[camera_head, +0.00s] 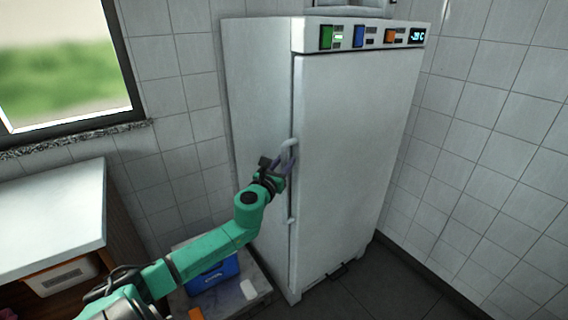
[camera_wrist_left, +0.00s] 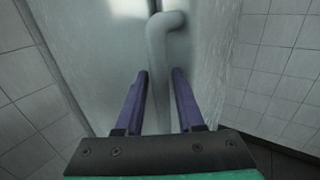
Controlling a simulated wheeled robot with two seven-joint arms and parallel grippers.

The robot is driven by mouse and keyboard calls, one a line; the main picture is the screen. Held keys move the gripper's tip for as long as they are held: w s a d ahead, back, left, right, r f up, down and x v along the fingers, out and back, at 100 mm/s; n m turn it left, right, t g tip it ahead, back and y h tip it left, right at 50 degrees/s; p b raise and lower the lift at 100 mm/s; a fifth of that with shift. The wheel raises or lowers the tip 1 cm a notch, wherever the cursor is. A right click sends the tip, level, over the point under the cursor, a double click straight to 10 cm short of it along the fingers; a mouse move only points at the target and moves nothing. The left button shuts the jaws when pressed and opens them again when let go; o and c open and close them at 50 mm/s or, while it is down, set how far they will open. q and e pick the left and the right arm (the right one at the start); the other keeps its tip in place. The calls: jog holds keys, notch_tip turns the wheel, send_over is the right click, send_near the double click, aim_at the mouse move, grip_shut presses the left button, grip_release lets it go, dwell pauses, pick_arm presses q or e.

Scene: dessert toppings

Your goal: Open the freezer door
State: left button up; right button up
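The white freezer (camera_head: 355,150) stands upright against the tiled wall, and its door looks shut. Its vertical bar handle (camera_head: 291,207) runs along the left edge of the door. My left gripper (camera_head: 287,163) is at the upper part of the handle. In the left wrist view the handle (camera_wrist_left: 158,75) passes between the two purple fingers (camera_wrist_left: 160,78), which are apart with a gap to the bar on the right side. The left gripper is open around the handle. My right gripper is in neither view.
A low grey platform (camera_head: 258,301) with a blue box (camera_head: 213,276) sits left of the freezer's foot. A white-topped counter (camera_head: 50,220) stands at the left. Dark floor (camera_head: 385,285) is free in front and to the right; a tiled wall (camera_head: 490,150) bounds the right side.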

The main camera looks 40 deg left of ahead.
pick_arm(q)
grip_shut()
dwell(1.4)
